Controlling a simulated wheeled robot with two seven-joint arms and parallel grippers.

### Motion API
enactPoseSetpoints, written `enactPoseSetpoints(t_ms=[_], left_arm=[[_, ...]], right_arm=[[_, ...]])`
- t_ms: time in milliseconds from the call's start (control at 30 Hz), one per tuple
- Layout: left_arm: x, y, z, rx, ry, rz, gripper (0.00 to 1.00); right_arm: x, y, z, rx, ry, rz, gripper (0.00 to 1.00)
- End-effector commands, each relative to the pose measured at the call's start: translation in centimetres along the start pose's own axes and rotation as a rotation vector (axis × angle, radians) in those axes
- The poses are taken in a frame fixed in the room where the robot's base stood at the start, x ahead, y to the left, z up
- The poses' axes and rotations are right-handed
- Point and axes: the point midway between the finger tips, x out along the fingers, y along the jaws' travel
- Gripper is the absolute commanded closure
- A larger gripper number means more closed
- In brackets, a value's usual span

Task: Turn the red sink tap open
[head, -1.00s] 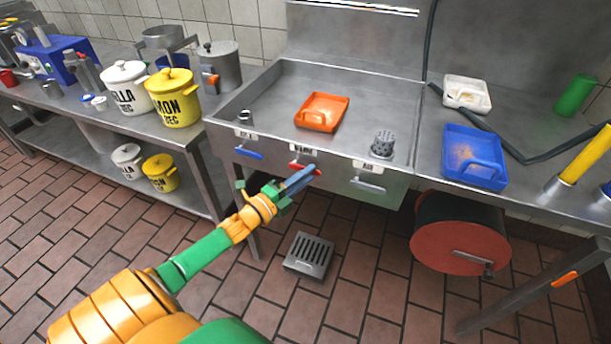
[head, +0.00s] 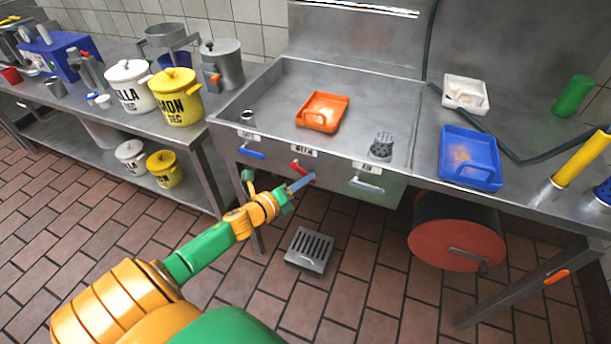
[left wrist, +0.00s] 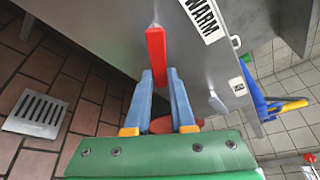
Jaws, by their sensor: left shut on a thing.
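The red tap handle (head: 301,169) sits on the front panel of the steel sink, under a small label. It slants down to the right. My right gripper is out of view.
A blue handle (head: 250,153) and a grey handle (head: 366,186) flank the red one on the panel. An orange tray (head: 322,111) lies in the sink. A floor grate (head: 310,251) and a red-ended drum (head: 456,245) are below.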

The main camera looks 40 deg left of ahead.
Motion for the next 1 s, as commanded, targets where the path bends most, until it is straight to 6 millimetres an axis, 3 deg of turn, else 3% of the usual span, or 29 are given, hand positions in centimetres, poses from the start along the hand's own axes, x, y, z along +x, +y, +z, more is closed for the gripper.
enactPoseSetpoints(t_ms=[600, 1000], left_arm=[[-0.4, 2.3, 0.6, 0.536, 0.004, 0.223, 1.00], [-0.7, 3.3, 1.3, 0.800, 0.004, 0.332, 1.00]], right_arm=[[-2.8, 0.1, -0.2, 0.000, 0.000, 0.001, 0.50], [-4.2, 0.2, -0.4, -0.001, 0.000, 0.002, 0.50]])
